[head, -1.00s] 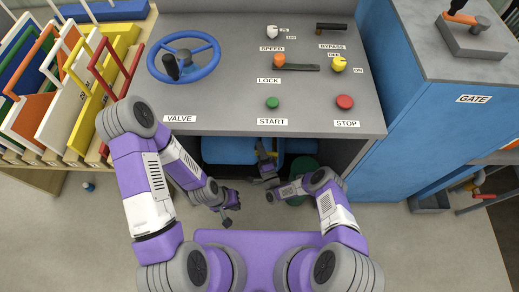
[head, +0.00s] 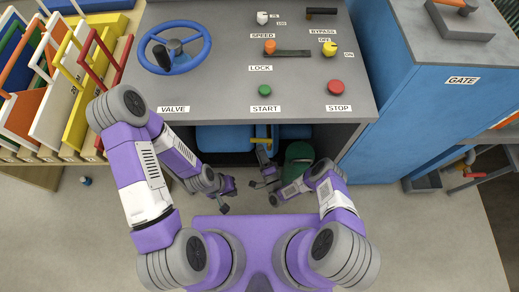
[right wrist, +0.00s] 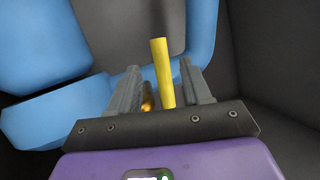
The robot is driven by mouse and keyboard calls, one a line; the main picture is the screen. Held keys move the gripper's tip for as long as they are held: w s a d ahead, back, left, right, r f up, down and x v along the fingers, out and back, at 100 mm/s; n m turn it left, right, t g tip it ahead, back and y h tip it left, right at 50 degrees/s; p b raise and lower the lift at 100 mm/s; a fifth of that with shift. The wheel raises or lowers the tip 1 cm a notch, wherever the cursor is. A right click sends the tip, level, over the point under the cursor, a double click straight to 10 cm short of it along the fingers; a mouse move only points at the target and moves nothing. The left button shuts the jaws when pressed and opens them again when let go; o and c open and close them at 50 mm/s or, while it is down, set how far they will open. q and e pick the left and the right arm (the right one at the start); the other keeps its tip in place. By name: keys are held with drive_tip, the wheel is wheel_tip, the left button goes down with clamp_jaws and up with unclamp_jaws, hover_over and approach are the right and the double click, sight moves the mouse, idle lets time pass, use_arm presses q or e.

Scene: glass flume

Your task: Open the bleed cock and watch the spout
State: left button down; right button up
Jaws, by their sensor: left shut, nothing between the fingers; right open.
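A yellow lever (right wrist: 164,72), apparently the bleed cock's handle, stands nearly upright between the fingers of my right gripper (right wrist: 158,90) in the right wrist view. The fingers are open on both sides of it, with a gap at each. A small brass-coloured part (right wrist: 147,103) shows beside the left finger; I cannot tell whether it is the spout. In the head view, my right gripper (head: 259,170) is low in the opening under the control panel. My left gripper (head: 227,196) is shut and empty, lower and to its left, touching nothing visible.
The grey control panel (head: 200,95) overhangs the opening, with blue parts (head: 222,139) and a green round object (head: 299,155) inside. A blue cabinet (head: 400,115) stands at right. Beyond it are a red-and-yellow fitting (head: 467,160) and a grey tray (head: 422,184). Coloured frames (head: 75,75) stand at left.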

sight(254, 139)
drive_tip(key=w+a+g, duration=0.1)
drive_tip(key=w, duration=0.1)
drive_tip(key=w+g, duration=0.1)
drive_tip(key=w, duration=0.1)
drive_tip(key=w+a+r+m+g+h+b, duration=0.1)
drive_tip(key=w, duration=0.1)
drive_tip(key=shift+a+r+g, duration=0.1)
drive_tip(key=shift+a+g, duration=0.2)
drive_tip(key=shift+g, duration=0.1)
drive_tip(key=shift+w+a, duration=0.25)
drive_tip(key=shift+w, duration=0.25)
clamp_jaws()
